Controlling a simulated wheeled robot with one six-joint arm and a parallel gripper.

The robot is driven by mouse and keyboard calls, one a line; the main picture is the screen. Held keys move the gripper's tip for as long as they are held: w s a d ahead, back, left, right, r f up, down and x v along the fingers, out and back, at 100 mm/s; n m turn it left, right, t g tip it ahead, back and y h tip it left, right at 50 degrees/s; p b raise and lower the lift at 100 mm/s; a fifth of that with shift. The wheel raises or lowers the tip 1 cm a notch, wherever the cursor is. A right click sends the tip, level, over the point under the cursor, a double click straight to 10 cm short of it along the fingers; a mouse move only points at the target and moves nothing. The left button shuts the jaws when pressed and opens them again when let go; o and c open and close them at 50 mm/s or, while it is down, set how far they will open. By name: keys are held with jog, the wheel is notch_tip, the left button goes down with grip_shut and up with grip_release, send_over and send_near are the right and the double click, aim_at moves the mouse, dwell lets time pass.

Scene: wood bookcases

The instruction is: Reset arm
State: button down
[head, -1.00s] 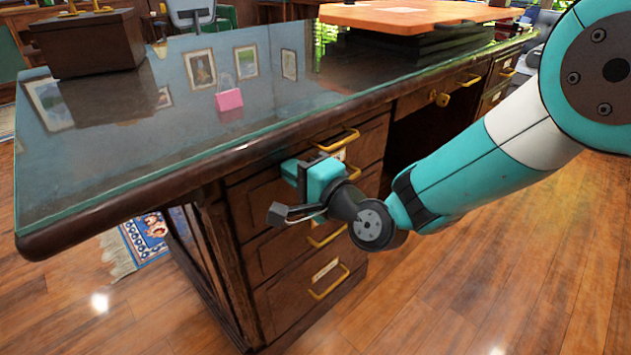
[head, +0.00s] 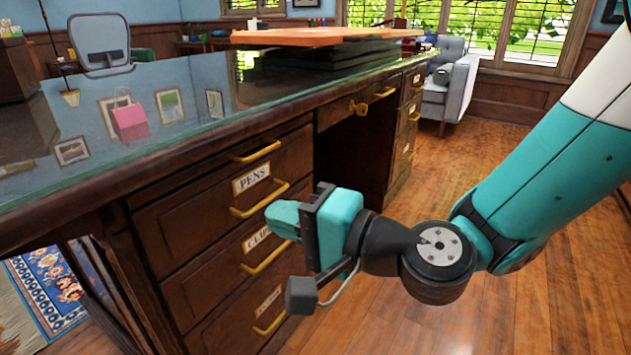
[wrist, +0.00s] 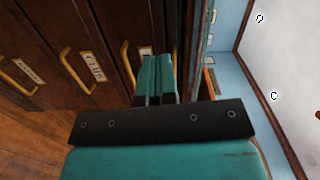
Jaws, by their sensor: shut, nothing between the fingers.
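My gripper (head: 284,216) is a teal and black parallel gripper at the end of my teal and white arm. In the head view it is in front of the drawers of a dark wood desk (head: 160,225), by the drawer labelled PENS. In the wrist view the teal fingers (wrist: 155,78) are together with nothing between them. They point toward the drawer fronts and a brass handle (wrist: 128,65). Whether the fingertips touch the desk, I cannot tell. My arm is bent and reaches in from the right.
The desk's glass top (head: 200,100) overhangs the drawers. Brass handles (head: 265,257) stick out from the drawer fronts. An orange board (head: 320,36) lies on a dark stack on the desk. A grey sofa (head: 452,85) stands at the back. Wood floor (head: 500,310) is open at the right.

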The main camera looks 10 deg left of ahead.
jog(key=s+d+r+n+g+h+p, duration=0.3)
jog(key=s+d+n+h, duration=0.25)
jog(key=d, duration=0.65)
jog(key=s+d+r+n+g+h+p, duration=0.3)
jog(key=s+d+n+h, duration=0.3)
jog(key=d, duration=0.6)
notch_tip(320, 180, up, 35)
jog(key=m+p, duration=0.1)
jog(key=p, duration=3.5)
jog(key=shift+s+a+h, duration=0.15)
jog(key=shift+s+h, duration=0.05)
jog(key=shift+h, duration=0.15)
